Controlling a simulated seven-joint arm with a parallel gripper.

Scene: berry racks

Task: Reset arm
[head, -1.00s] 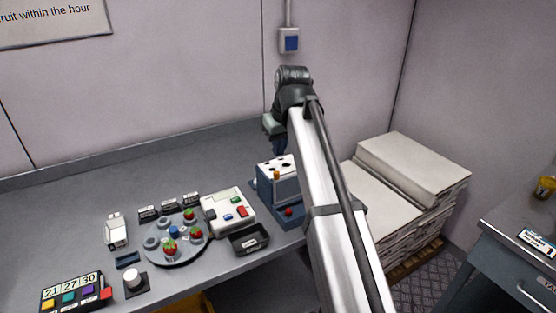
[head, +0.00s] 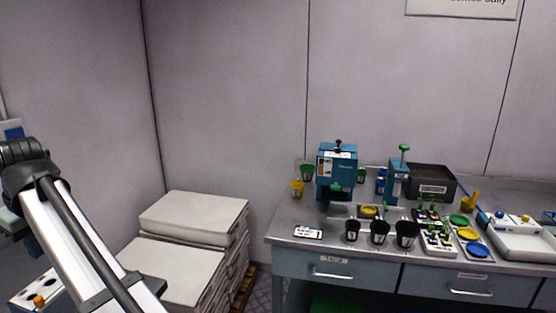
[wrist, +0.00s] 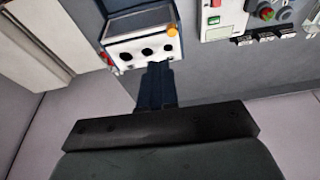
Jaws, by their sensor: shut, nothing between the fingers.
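My arm stands at the left edge of the head view, bent over at its top joint. My gripper (wrist: 158,85) shows in the wrist view, with its dark fingers together and nothing between them. Its fingertips are close to the edge of a white block with holes (wrist: 143,48) and an orange knob; I cannot tell if they touch. The block also shows at the lower left of the head view (head: 34,288). In the head view the arm and the picture edge hide most of the gripper.
A stack of pale sacks or boards (head: 195,218) stands in the corner beside my arm. To the right is a second bench (head: 283,236) with a blue machine (head: 337,168), several dark pots, a black bin (head: 432,184) and a white tray (head: 520,243).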

